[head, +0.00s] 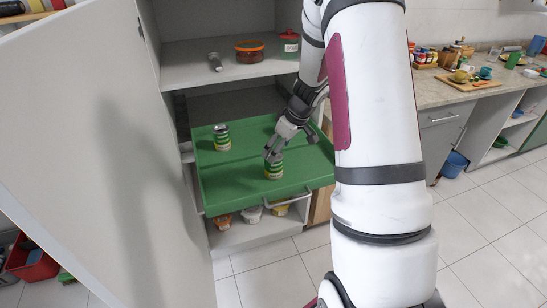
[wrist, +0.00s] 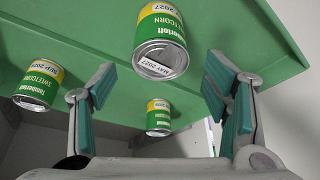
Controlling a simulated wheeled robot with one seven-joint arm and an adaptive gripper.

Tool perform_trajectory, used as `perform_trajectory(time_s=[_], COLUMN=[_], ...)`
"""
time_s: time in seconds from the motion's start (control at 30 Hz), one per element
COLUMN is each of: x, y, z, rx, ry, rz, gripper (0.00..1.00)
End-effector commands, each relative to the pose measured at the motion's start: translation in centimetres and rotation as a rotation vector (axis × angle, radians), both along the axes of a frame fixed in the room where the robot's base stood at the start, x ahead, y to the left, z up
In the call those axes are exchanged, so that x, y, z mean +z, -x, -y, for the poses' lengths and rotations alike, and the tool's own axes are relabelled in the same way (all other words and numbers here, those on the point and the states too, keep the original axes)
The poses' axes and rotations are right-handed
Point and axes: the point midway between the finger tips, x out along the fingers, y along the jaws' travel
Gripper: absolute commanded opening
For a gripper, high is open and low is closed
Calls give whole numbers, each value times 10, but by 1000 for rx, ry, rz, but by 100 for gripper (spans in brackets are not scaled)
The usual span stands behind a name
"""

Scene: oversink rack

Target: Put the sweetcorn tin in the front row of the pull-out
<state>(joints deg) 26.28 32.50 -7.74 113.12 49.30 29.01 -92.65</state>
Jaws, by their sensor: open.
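The green pull-out (head: 228,185) is drawn out of the cabinet, with a raised line across it. A green, yellow and white tin (head: 274,171) stands upright in its front part. My gripper (head: 273,156) is open just above it. In the wrist view, seen upside down, this sweetcorn tin (wrist: 160,42) is just beyond my open fingertips (wrist: 160,78), its lid marked MAY 2027. A second sweetcorn tin (wrist: 36,85), marked SEP 2027, is at the left. A smaller, farther tin (wrist: 158,117) has unclear text. The head view shows another tin (head: 221,137) at the back left.
A grey cabinet door (head: 90,150) stands open at the left. A shelf (head: 190,68) above the pull-out holds jars. The pull-out has a metal handle (head: 290,199) in front, with small items below it. A counter (head: 450,92) is at the right.

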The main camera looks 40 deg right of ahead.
Motion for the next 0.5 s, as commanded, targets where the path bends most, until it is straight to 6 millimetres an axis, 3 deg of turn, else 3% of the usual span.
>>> perform_trajectory(time_s=[0.1,0.33,0.5], x=[18,37,78], y=[6,13,19], z=[3,1,-35], rx=[-1,1,-3], ry=[1,-1,-24], rz=[2,2,11], gripper=[69,69,69])
